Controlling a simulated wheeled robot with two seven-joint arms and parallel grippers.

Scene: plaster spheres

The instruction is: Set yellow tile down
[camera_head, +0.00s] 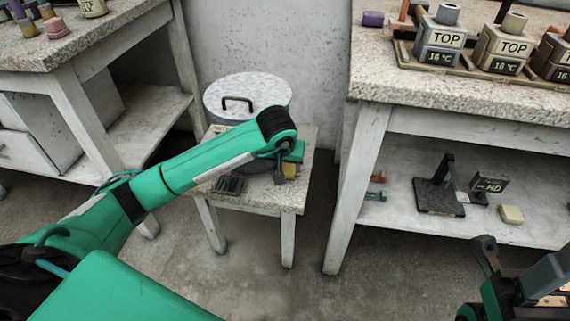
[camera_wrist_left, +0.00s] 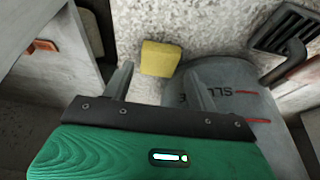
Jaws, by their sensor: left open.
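The yellow tile (camera_head: 290,170) lies on the speckled top of a small stool (camera_head: 290,197), beside the grey pot. In the left wrist view the tile (camera_wrist_left: 160,58) sits just beyond and between the two fingertips, on the speckled surface. My left gripper (camera_head: 283,170) reaches over the stool from the left. In the left wrist view its fingers (camera_wrist_left: 157,72) are spread apart with nothing held between them. In the head view the arm's end partly hides the tile. Part of my right gripper (camera_head: 515,290) shows at the lower right; its fingers are not clear.
A grey pot with a marbled lid (camera_head: 247,97) takes up the back of the stool. A dark slotted block (camera_head: 229,186) is at its front. A workbench (camera_head: 450,93) with TOP-labelled blocks stands right, above a lower shelf (camera_head: 400,210). Another table (camera_head: 60,50) stands left.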

